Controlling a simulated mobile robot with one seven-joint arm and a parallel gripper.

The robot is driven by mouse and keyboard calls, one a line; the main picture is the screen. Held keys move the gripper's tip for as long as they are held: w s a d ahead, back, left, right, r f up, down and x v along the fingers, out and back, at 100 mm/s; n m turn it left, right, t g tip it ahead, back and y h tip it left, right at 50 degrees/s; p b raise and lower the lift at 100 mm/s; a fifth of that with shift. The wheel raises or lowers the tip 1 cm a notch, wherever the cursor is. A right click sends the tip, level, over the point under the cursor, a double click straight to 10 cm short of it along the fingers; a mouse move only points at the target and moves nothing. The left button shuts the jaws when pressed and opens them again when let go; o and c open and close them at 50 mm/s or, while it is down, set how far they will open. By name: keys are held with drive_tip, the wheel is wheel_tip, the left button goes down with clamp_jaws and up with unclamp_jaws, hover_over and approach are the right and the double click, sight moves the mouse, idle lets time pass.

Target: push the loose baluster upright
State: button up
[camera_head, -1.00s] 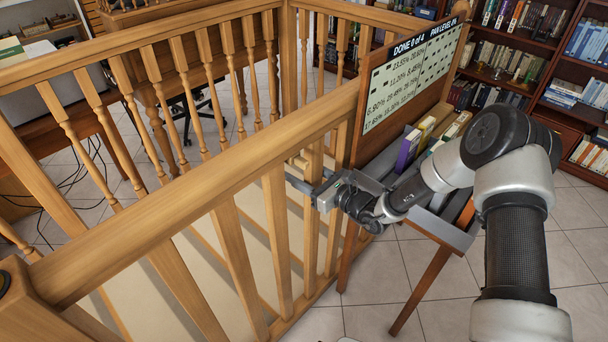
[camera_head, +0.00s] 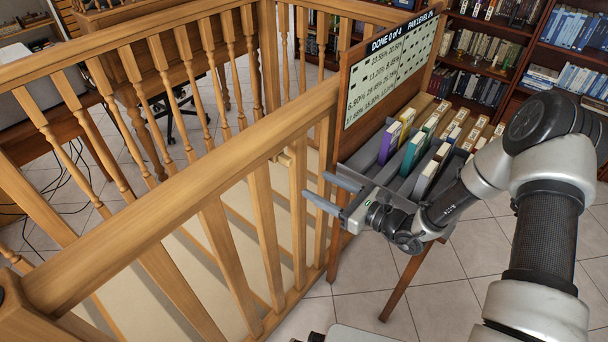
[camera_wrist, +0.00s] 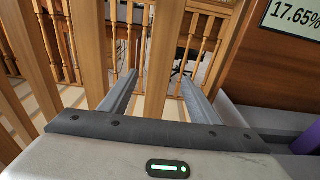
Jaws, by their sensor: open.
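The near railing has several plain wooden balusters under a thick handrail (camera_head: 190,205). One baluster (camera_head: 298,215) stands close to my gripper and looks near upright. I cannot tell for sure which baluster is loose. In the wrist view a baluster (camera_wrist: 159,50) shows beyond and between the fingertips (camera_wrist: 159,78). Contact is not visible, and the fingers look short of it.
Bookshelves (camera_head: 480,60) line the back. Tiled floor is open at lower right (camera_head: 450,280).

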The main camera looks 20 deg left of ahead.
drive_tip(key=shift+v, duration=2.1)
drive_tip(key=s+d+r+n+g+h, duration=0.4)
drive_tip(key=s+r+n+g+h, duration=0.3)
drive_tip(key=s+r+n, duration=0.7)
drive_tip(key=s+d+r+n+t+h, duration=0.35)
drive_tip(key=d+r, duration=0.35)
drive_tip(key=d, duration=0.3)
drive_tip(key=s+d+r+n+t+h, duration=0.35)
drive_tip(key=d+r+n+h, duration=0.2)
drive_tip(key=d, duration=0.35)
wheel_tip(320, 180, up, 20)
drive_tip(key=p, duration=1.9)
drive_tip(key=shift+s+m+g, duration=0.15)
drive_tip(key=shift+m+g, duration=0.15)
drive_tip(key=shift+g, duration=0.1)
